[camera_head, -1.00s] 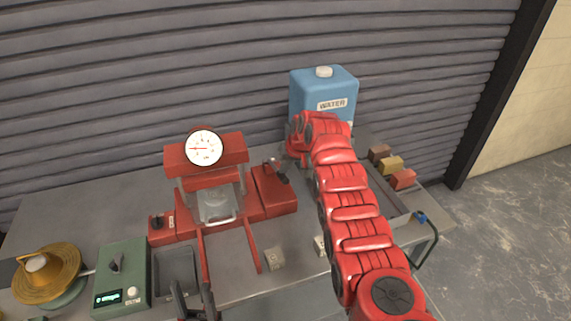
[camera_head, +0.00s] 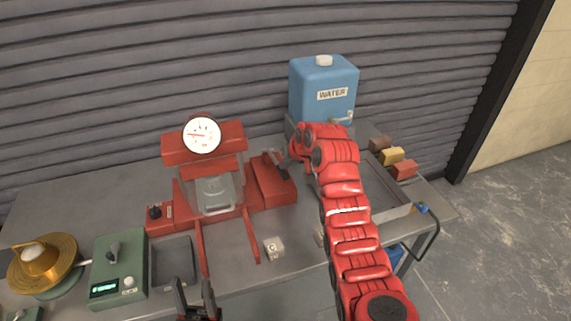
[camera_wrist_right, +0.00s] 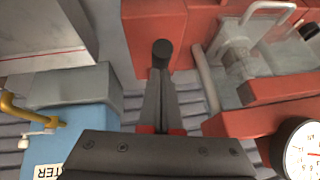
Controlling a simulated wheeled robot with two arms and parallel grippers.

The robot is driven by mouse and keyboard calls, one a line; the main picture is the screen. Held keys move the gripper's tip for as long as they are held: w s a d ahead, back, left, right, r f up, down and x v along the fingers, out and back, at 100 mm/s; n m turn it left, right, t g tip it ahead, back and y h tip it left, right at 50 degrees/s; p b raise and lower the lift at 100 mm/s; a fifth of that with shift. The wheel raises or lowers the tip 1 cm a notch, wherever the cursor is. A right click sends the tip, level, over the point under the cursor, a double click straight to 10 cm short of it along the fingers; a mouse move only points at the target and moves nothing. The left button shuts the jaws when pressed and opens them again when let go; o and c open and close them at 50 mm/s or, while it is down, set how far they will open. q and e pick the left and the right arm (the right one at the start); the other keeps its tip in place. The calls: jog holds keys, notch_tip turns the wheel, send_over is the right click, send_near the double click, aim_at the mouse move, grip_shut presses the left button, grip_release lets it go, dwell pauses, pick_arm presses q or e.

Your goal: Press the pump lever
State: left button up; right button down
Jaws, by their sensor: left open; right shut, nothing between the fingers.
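The red press (camera_head: 205,152) with a round white gauge (camera_head: 201,134) stands on the table in the head view. To its right is the red pump block (camera_head: 272,187). The pump lever (camera_head: 276,166) is a dark bar on top of this block; its round black knob (camera_wrist_right: 162,49) shows in the wrist view. My right gripper (camera_wrist_right: 160,74) is shut and empty, its fingertips at the knob; I cannot tell whether they touch. In the head view the wrist partly covers this spot. My left gripper (camera_head: 195,292) is open and empty at the front edge.
A blue water container (camera_head: 323,90) stands behind my right arm. Coloured blocks (camera_head: 392,156) and a metal tray (camera_head: 390,206) lie to the right. A small cube (camera_head: 274,248) lies in front of the pump block. A green control box (camera_head: 119,268) stands at the left.

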jog(key=shift+s+d+f+t+b, duration=0.1)
jog(key=shift+s+f+t+b, duration=0.15)
jog(key=shift+f+b, duration=0.35)
jog(key=shift+s+d+f+t+b, duration=0.1)
jog(key=shift+f+t+b, duration=0.1)
jog(key=shift+f+b, duration=0.3)
jog(key=shift+s+f+t+b, duration=0.25)
jog(key=shift+f+b, duration=0.25)
jog(key=shift+f, duration=0.15)
jog(key=f+b, duration=0.1)
jog(key=f+t+y+b, duration=0.1)
jog(key=b, duration=0.1)
jog(key=f+t+b, duration=0.1)
jog(key=f, duration=0.1)
jog(key=shift+s+d+b, duration=0.1)
jog(key=shift+s+b, duration=0.25)
jog(key=shift+s, duration=0.05)
jog(key=shift+f, duration=0.15)
notch_tip(320, 180, up, 11)
jog(key=b, duration=0.3)
send_over(287, 175)
jog(key=s+d, duration=0.5)
jog(key=s, duration=0.2)
jog(key=shift+w+t+y, duration=0.2)
jog(key=shift+t+y, duration=0.1)
